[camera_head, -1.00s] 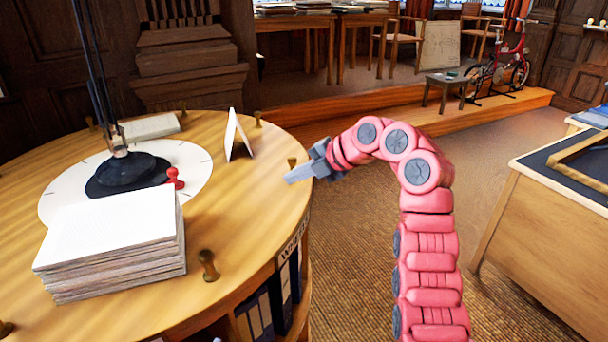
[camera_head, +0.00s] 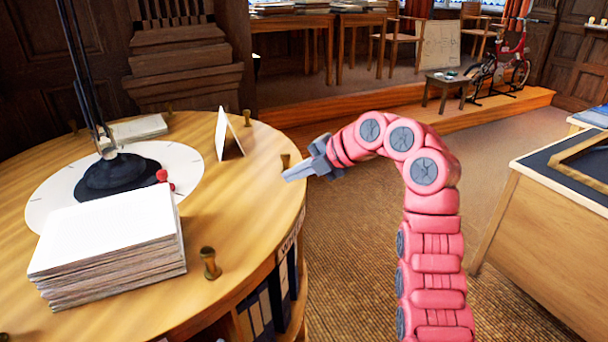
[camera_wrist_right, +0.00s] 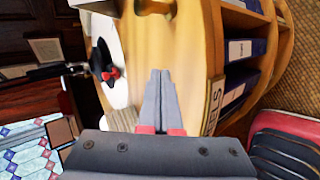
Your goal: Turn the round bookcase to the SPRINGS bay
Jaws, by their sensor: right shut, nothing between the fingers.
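The round bookcase (camera_head: 250,208) has a wooden top with several short upright pegs, such as the near peg (camera_head: 210,263) and the right-edge peg (camera_head: 285,160). A label (camera_head: 288,243) on its rim is too small to read in the head view; in the wrist view the rim label (camera_wrist_right: 214,105) shows only its end, apparently "ELS". No SPRINGS label is readable. My right gripper (camera_head: 287,177) is shut and empty at the right rim, just nearer than the right-edge peg. It also shows in the wrist view (camera_wrist_right: 160,75), with a peg (camera_wrist_right: 155,6) beyond its tips. My left gripper is not in view.
On the top stand a paper stack (camera_head: 105,235), a folded white card (camera_head: 228,137), a black lamp base (camera_head: 118,176) on a white disc and a red object (camera_head: 163,177). Binders (camera_wrist_right: 239,50) fill the shelves below. A wooden desk (camera_head: 545,225) stands right; floor lies between.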

